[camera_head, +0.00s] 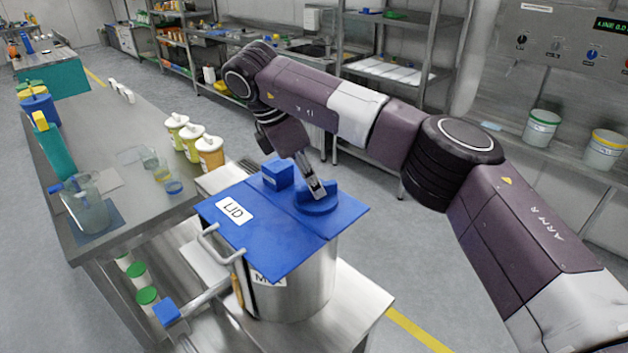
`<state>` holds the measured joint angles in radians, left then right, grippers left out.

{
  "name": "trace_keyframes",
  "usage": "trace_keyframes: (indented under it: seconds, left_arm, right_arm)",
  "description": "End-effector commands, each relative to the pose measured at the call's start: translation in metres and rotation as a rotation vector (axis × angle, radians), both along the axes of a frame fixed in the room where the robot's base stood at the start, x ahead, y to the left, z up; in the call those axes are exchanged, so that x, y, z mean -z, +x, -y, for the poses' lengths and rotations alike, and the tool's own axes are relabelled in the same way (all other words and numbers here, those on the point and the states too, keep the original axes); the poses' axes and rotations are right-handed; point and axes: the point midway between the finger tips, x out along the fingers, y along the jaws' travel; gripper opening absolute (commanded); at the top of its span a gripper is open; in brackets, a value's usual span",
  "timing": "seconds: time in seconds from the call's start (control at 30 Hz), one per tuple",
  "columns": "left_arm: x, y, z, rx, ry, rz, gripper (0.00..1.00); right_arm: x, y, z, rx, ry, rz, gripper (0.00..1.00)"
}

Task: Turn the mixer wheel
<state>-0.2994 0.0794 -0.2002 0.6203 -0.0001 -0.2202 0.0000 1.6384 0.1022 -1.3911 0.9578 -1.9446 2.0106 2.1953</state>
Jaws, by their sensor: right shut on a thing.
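The mixer wheel (318,205) is a round blue piece on top of the blue lid, towards its right side. My right arm reaches in from the right and bends down over the pot. My right gripper (320,194) points down at the wheel and is shut on it, with the fingertips partly hidden. The blue lid (275,250), with a white LID label, covers the steel mixer pot (305,292). My left gripper is not in view.
A blue block (277,173) stands on the lid beside the wheel. Yellow and orange lidded tubs (210,153) and a clear jug (86,206) stand on the steel bench at left. A pipe with a blue handle (166,311) sticks out in front. Grey floor lies behind.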

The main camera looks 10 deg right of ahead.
Motion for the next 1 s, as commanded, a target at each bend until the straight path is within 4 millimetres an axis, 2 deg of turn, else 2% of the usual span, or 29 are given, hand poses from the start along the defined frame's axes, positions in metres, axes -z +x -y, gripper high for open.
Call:
trace_keyframes:
  seconds: [0.03, 0.33, 0.87, 0.9, 1.0]
  left_arm:
    - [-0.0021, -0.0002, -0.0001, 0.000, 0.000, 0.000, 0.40]
    - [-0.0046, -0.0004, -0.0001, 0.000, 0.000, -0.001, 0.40]
    - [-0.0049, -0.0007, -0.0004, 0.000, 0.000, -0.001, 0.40]
    - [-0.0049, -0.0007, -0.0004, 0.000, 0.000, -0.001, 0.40]
    - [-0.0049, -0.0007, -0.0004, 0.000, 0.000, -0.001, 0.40]
  right_arm:
    - [-0.0045, 0.0020, -0.0002, 0.030, 0.000, 0.009, 0.00]
    - [-0.0038, 0.0027, -0.0001, 0.137, 0.001, 0.009, 0.00]
    - [-0.0035, 0.0029, -0.0003, 0.156, 0.002, 0.009, 0.00]
    - [-0.0035, 0.0029, -0.0002, 0.156, 0.002, 0.009, 0.16]
    - [-0.0029, 0.0026, -0.0002, 0.157, 0.002, 0.008, 0.27]
